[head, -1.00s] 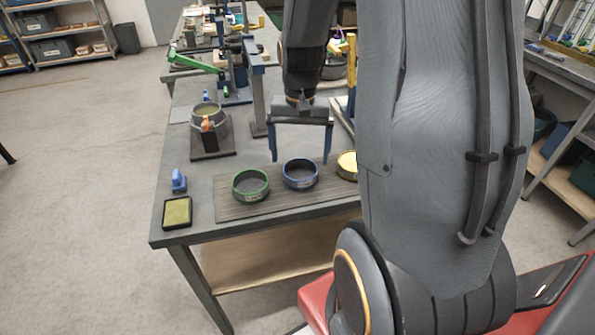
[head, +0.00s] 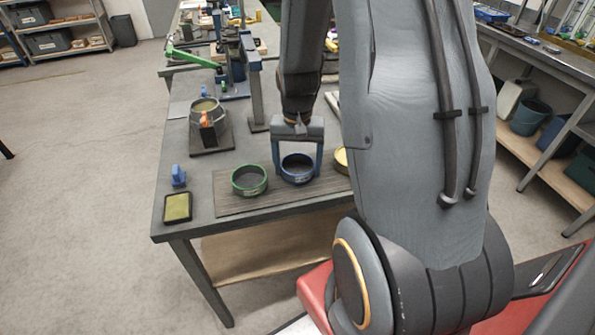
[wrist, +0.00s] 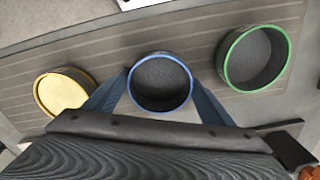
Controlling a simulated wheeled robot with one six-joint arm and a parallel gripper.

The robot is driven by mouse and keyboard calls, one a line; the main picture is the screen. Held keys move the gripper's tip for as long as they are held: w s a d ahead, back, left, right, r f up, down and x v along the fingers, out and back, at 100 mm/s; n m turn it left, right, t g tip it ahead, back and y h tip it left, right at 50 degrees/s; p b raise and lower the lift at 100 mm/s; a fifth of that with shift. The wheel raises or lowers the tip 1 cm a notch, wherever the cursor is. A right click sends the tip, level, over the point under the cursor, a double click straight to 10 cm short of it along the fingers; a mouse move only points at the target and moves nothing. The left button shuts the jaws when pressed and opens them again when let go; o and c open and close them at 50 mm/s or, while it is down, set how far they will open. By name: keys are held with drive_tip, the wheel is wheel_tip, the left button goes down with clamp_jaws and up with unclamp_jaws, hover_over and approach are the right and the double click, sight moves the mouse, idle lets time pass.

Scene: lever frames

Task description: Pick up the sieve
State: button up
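Three round sieve-like rings stand in a row on a board: one green-rimmed (head: 249,181), one blue-rimmed (head: 298,170) and one yellow (head: 341,158). My gripper (head: 298,170) is lowered over the blue one, with one finger on each side of it. In the wrist view, the blue-rimmed sieve (wrist: 161,82) sits between the blue fingers, very close to both tips; I cannot tell whether they touch it. The gripper looks open. The green one (wrist: 255,58) and the yellow one (wrist: 63,93) are outside the fingers. My arm partly hides the yellow one in the head view.
The striped board (head: 229,207) lies on a grey table (head: 187,231). A yellow-topped pad (head: 178,207), a blue item (head: 179,176) and a grey pot on a stand (head: 208,116) are left. A post (head: 254,85) rises behind my gripper.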

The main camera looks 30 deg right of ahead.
drive_tip(key=c, duration=0.7)
drive_tip(key=shift+r, duration=0.15)
